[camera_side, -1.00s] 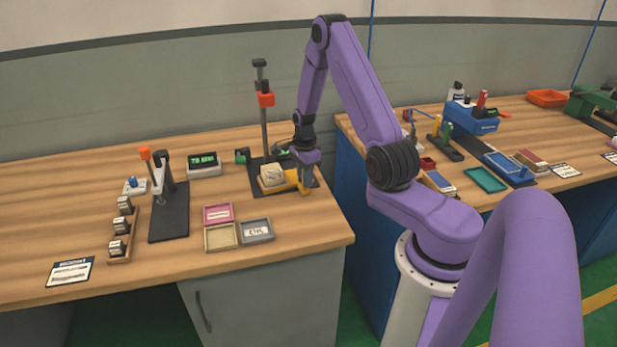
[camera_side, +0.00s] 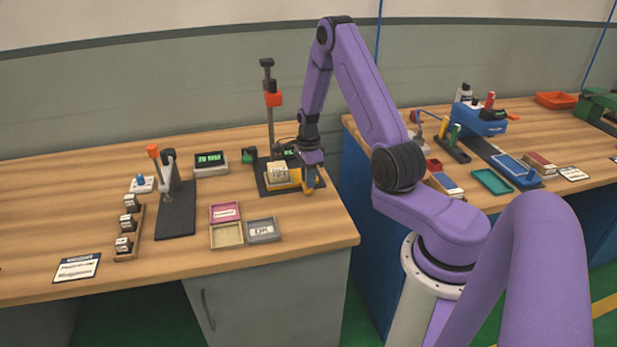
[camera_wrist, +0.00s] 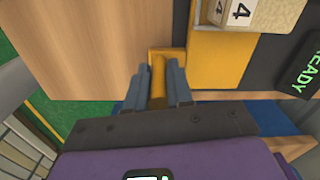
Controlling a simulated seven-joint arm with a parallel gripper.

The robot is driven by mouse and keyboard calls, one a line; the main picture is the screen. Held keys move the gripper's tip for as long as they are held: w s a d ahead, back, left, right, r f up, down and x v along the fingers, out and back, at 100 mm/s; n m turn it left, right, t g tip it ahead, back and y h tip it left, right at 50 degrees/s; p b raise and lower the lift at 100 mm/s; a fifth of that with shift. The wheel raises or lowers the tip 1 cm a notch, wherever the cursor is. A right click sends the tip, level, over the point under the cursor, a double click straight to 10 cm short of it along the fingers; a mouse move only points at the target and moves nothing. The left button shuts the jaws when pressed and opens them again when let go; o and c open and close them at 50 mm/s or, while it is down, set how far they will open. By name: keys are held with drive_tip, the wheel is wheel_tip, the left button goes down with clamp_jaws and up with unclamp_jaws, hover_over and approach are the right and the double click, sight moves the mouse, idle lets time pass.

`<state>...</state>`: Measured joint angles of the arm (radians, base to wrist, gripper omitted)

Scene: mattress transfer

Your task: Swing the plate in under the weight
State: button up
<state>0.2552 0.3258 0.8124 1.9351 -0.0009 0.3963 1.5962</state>
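A yellow plate (camera_side: 284,182) lies on the black base of an upright stand at the back of the left bench. A pale block (camera_side: 277,172) sits on the plate; in the wrist view this block (camera_wrist: 262,14) shows a white face marked 4. A red-orange piece (camera_side: 273,99) is high on the stand's post, above the block. My gripper (camera_side: 308,192) points down at the plate's right end. In the wrist view its two grey-blue fingers (camera_wrist: 158,82) stand on either side of the plate's yellow handle (camera_wrist: 166,54) and appear shut on it. The fingertip contact is partly hidden.
A pink tray (camera_side: 224,212), a cream tray (camera_side: 227,236) and a grey tray (camera_side: 263,231) lie in front of the stand. A lever device (camera_side: 174,210) and a rack of small blocks (camera_side: 129,232) stand left. The bench's right edge is close to my gripper.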

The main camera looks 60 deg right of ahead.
drive_tip(key=o, duration=0.4)
drive_tip(key=shift+r, duration=0.1)
wheel_tip(320, 180, up, 17)
drive_tip(key=shift+r, duration=0.15)
drive_tip(key=shift+w+a, duration=0.1)
idle(0.4)
